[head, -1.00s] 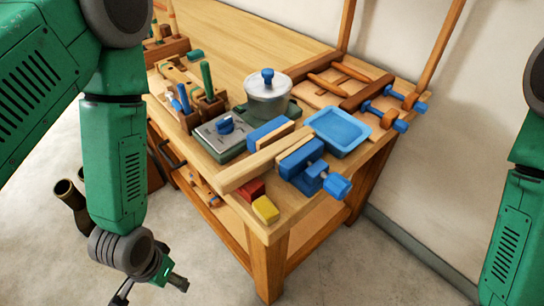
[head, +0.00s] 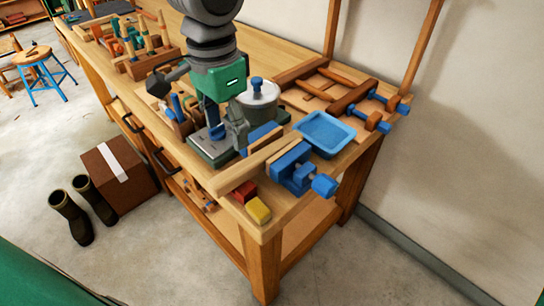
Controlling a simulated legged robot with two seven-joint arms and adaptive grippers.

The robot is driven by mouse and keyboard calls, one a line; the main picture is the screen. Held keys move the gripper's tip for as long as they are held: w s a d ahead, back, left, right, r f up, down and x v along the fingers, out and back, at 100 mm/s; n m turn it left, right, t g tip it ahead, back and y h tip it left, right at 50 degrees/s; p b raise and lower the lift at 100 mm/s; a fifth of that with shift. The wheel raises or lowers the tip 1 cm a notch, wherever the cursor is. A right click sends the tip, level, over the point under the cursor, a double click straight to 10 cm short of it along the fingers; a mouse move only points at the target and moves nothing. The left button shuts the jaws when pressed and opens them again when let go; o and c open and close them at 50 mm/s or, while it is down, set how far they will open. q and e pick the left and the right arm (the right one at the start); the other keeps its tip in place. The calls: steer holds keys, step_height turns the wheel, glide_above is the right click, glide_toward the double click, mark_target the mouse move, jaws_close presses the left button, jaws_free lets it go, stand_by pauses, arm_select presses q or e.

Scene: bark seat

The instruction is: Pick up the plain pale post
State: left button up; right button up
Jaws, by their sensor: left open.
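The plain pale post (head: 240,174) is a long, light wooden bar lying at the near end of the workbench. My right gripper is not in view.
A red block (head: 244,192) and a yellow block (head: 258,211) lie in front of the post. A blue tray (head: 324,134) is right of the vise. A lidded pot (head: 259,100) stands behind. Tools in wooden holders (head: 140,62) fill the far left.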

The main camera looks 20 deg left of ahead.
mark_target(233, 171)
arm_select(q)
steer(key=f, duration=0.2)
steer(key=f+b, duration=0.1)
steer(key=f, duration=0.5)
steer(key=shift+w+a+f, duration=0.15)
steer(key=shift+a+f, duration=0.1)
steer(key=shift+a, duration=0.05)
steer(key=shift+w+a+f+b, duration=0.1)
steer(key=shift+f+b, duration=0.15)
steer(key=shift+f, duration=0.65)
steer(key=shift+w+d+f+b, duration=0.15)
steer(key=shift+f+b, duration=0.1)
steer(key=shift+f, duration=0.6)
steer(key=shift+w+a+f+b, duration=0.15)
steer(key=shift+f+b, duration=0.1)
steer(key=shift+f, duration=0.65)
jaws_close()
